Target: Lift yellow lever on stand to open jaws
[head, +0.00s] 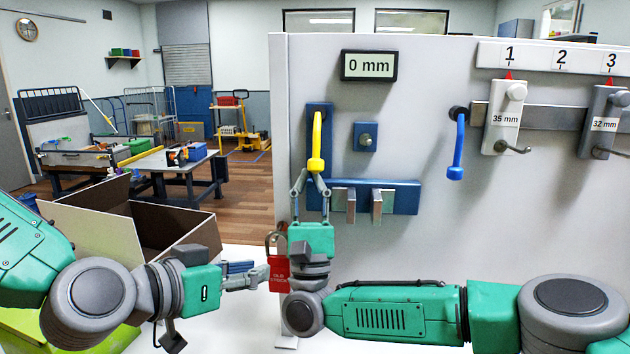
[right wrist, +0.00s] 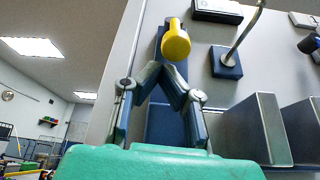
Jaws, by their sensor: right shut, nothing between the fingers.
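The yellow lever (head: 317,140) hangs down along its blue stand (head: 327,112) on the grey wall. Its thick end shows in the right wrist view (right wrist: 176,42). My right gripper (head: 312,177) points up just under the lever's end, its fingertips together and empty; I cannot tell whether they touch it. Two metal jaws (head: 381,207) stand on the blue rail right of the lever, with a gap between them. The display (head: 369,66) reads 0 mm.
A blue lever (head: 458,145) hangs to the right. Further right are grey units on a rail, marked 35 mm (head: 505,118) and 32 mm (head: 606,122). A small blue plate with a peg (head: 365,139) sits above the jaws. An open cardboard box (head: 90,236) stands at left.

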